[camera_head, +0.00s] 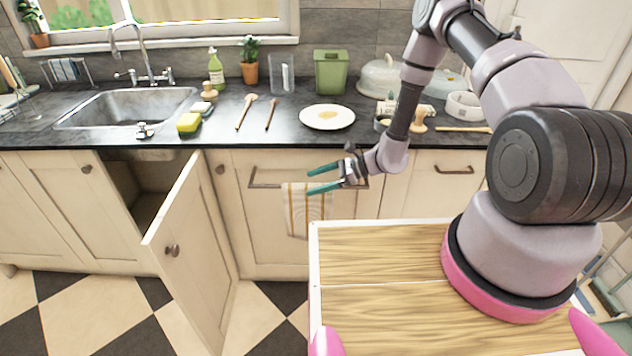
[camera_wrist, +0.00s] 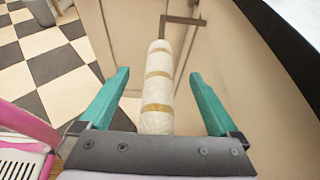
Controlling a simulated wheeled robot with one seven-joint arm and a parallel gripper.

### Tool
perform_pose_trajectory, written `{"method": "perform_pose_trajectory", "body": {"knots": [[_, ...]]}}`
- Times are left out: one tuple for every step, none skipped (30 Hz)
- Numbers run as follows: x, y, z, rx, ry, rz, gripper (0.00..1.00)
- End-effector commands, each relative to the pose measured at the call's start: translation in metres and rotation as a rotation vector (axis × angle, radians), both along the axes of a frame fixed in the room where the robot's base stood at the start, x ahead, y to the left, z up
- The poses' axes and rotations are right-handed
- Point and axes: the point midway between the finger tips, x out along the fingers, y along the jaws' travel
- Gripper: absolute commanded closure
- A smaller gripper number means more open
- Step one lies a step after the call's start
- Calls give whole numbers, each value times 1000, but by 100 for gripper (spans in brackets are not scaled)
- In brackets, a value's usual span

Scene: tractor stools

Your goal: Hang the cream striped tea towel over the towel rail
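The cream striped tea towel (camera_head: 305,210) hangs over the towel rail (camera_head: 265,186) on the front of a cream cupboard, its stripes tan. My gripper (camera_head: 311,181) is at the rail, just above the hanging part of the towel. Its two teal fingers are apart. In the wrist view the towel (camera_wrist: 158,90) stands between the open fingers, with a gap on each side. The rail (camera_wrist: 183,19) shows just beyond it. The part of the towel behind the cupboard-side of the rail is hidden.
A cupboard door (camera_head: 190,255) stands open to the left of the towel. The dark worktop (camera_head: 225,135) above holds a plate (camera_head: 327,117), a yellow sponge (camera_head: 189,123) and wooden utensils. My wooden-topped base is below right. Checkered floor shows at lower left.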

Motion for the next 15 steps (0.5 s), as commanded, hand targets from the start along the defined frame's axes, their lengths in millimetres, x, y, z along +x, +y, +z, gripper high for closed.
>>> {"method": "perform_pose_trajectory", "body": {"knots": [[0,0,0,0,0,0,3],[0,0,0,0,0,0,3],[0,-2,1,0,0,0,3],[0,-3,1,-1,0,-1,3],[0,-5,2,-1,0,-2,3],[0,-9,4,-1,-1,-2,3],[0,-13,5,-1,-1,-2,3],[0,-18,7,-1,-2,-1,3],[1,-24,10,-1,-1,-4,3],[0,-30,12,-1,-2,-3,3],[0,-36,15,-1,-1,-4,3],[0,-44,18,-1,-1,-4,3],[0,-50,21,-1,-1,-4,3],[-1,-56,23,-1,-2,-5,3],[-1,-63,26,-1,-1,-4,3]]}}
